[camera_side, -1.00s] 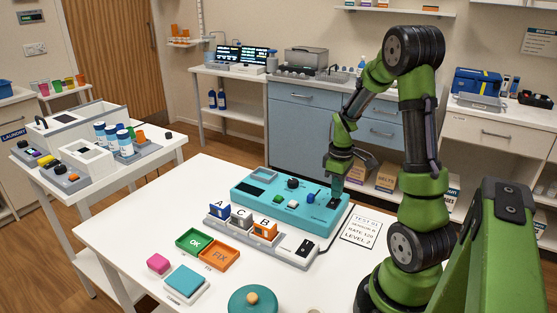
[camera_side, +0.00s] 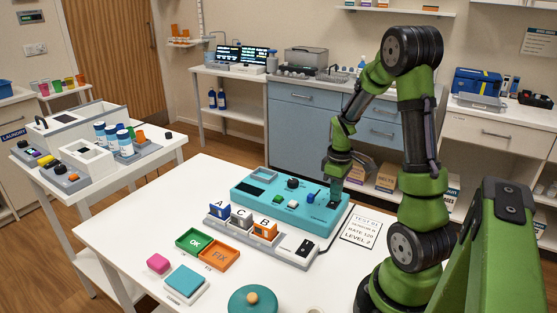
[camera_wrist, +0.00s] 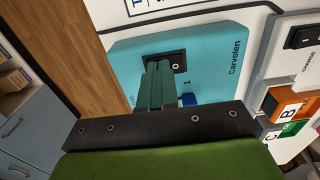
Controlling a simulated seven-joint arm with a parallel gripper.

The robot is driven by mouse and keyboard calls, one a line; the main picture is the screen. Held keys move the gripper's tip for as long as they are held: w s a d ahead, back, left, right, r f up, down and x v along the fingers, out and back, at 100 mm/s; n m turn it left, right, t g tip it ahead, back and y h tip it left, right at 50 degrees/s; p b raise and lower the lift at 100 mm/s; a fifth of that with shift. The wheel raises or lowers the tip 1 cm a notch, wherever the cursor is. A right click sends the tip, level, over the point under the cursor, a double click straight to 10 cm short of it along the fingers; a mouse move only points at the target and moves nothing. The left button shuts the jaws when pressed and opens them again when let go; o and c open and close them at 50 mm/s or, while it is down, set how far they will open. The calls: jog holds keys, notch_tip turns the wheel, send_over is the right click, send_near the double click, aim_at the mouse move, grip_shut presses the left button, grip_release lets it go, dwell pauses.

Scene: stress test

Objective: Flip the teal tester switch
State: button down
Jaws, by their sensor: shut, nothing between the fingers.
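My gripper (camera_side: 333,190) is shut and empty, pointing down at the tester's right end. In the wrist view, the tester (camera_wrist: 215,70) fills the upper middle. My shut fingers (camera_wrist: 158,72) are at a black rocker switch (camera_wrist: 178,61) with a round mark, and cover part of it. I cannot tell whether the fingertips touch it. The blue lever (camera_wrist: 188,99) shows partly beside the fingers.
Blocks marked A, C and B (camera_side: 241,221) stand in a grey rack before the tester. A white box with a black switch (camera_side: 304,247) is beside them. A printed card (camera_side: 366,229) lies right of the tester. Green OK (camera_side: 194,241) and orange FIX (camera_side: 220,256) trays lie in front.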

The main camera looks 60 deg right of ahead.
jog(key=shift+a+r, duration=0.15)
jog(key=shift+a, duration=0.2)
jog(key=shift+r, duration=0.1)
notch_tip(320, 180, up, 14)
dwell(0.5)
jog(key=shift+w+d, duration=0.1)
jog(key=shift+d, duration=0.7)
jog(key=shift+f, duration=0.2)
notch_tip(320, 180, down, 14)
dwell(0.3)
